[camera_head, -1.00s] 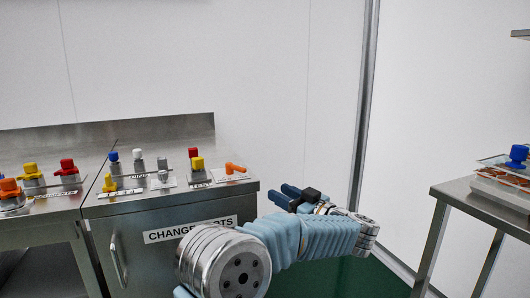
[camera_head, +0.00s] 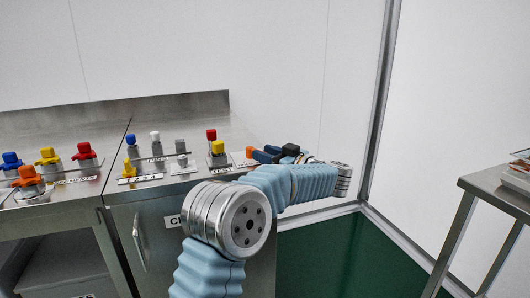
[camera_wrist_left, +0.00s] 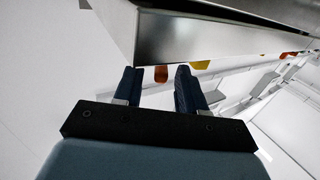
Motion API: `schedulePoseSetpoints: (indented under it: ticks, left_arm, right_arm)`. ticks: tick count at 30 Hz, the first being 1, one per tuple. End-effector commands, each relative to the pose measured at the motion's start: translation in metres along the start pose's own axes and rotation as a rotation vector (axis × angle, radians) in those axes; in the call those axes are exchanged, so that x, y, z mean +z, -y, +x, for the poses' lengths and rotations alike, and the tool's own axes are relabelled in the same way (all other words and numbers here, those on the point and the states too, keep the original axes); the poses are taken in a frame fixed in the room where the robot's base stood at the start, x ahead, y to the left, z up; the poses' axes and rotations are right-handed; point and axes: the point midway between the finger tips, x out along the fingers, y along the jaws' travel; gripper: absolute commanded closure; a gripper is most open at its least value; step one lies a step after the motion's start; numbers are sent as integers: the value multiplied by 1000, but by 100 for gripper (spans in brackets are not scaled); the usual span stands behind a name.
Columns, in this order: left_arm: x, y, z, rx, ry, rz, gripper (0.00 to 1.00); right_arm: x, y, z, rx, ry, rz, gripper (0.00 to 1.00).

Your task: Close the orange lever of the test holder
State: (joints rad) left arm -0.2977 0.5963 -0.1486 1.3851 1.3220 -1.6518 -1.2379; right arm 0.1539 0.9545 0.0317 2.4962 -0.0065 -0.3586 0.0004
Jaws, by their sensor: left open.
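The orange lever (camera_head: 250,151) of the test holder is at the right end of the steel counter in the head view, partly hidden by my left gripper. In the left wrist view an orange piece (camera_wrist_left: 161,74) shows between the two fingers. My left gripper (camera_head: 261,154) is open, with its dark blue fingertips right beside the lever at the counter's right edge. It also shows in the left wrist view (camera_wrist_left: 157,88), fingers apart and nothing held. I cannot tell whether a finger touches the lever. My right gripper is not in view.
Left of the lever on the counter (camera_head: 190,196) stand a yellow-topped part (camera_head: 217,148), a red-topped part (camera_head: 211,135) and several other coloured parts. A steel table (camera_head: 490,185) is at the far right. Green floor (camera_head: 340,250) lies between them.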

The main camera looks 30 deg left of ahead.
Motion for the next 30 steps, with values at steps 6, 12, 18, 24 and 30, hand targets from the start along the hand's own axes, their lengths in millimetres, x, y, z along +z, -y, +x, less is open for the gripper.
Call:
schedulePoseSetpoints:
  ticks: [6,12,18,24,30]
  left_arm:
    - [0,0,9,0,0,-1,60]
    - [0,0,9,0,0,-1,63]
    - [0,0,8,0,0,-1,93]
    - [0,0,8,2,0,-1,100]
    - [0,2,9,33,0,-1,100]
  right_arm:
    - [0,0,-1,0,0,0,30]
    - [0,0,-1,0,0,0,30]
    - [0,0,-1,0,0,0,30]
    - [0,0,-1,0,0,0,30]
    - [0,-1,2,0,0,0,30]
